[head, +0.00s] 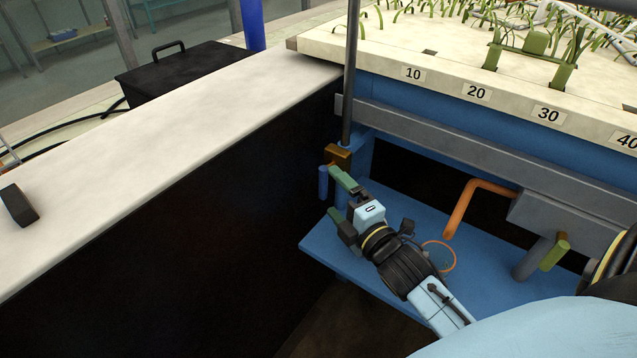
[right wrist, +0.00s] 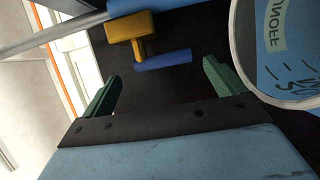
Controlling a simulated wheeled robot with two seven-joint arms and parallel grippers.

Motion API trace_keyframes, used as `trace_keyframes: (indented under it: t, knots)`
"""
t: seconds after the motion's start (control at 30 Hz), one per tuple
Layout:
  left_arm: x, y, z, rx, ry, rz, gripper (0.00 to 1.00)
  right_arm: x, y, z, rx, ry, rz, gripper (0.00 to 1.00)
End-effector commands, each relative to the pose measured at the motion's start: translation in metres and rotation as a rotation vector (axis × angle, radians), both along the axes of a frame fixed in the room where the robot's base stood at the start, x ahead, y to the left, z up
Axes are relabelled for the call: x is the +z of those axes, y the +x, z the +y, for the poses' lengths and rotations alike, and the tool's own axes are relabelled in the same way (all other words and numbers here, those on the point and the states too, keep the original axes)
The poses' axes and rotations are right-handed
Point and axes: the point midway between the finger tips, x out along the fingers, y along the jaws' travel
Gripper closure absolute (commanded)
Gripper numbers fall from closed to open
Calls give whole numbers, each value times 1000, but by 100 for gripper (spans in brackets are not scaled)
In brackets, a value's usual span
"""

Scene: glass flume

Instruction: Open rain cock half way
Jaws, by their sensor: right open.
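The rain cock (head: 338,157) is a brass body at the foot of a dark vertical pipe, by the corner of the blue frame. Its blue lever (head: 323,182) appears to hang down from the brass. In the right wrist view the brass body (right wrist: 128,27) is at the top, with the blue lever (right wrist: 163,60) below it. My right gripper (head: 340,199) is open with green finger pads, close to the lever. In the wrist view the lever shows ahead, between the spread fingers (right wrist: 160,72); no contact is visible. My left gripper is not in view.
A blue shelf (head: 320,245) lies below, with an orange ring (head: 438,257) and a bent orange pipe (head: 470,195) to the right. A green handle (head: 555,251) is farther right. A pale-topped wall (head: 180,150) bounds the left. A round RUNOFF-marked object (right wrist: 275,50) is near the right finger.

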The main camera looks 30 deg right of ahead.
Motion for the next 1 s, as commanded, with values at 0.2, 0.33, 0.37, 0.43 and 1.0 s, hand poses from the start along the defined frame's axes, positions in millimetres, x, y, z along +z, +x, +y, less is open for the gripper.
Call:
trace_keyframes:
  t: [0.2, 0.33, 0.37, 0.43, 1.0]
  knots:
    - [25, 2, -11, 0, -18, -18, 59, -4, 37, 0, 0, -1, -4, 4]
    - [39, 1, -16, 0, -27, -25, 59, -5, 56, 0, 0, 1, -2, 4]
    - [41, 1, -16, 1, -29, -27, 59, -5, 59, 0, 0, 0, -1, 4]
    - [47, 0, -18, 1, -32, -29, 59, -4, 66, 0, 0, 0, -1, 4]
    - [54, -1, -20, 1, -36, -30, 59, -4, 75, 0, 0, 1, 1, 21]
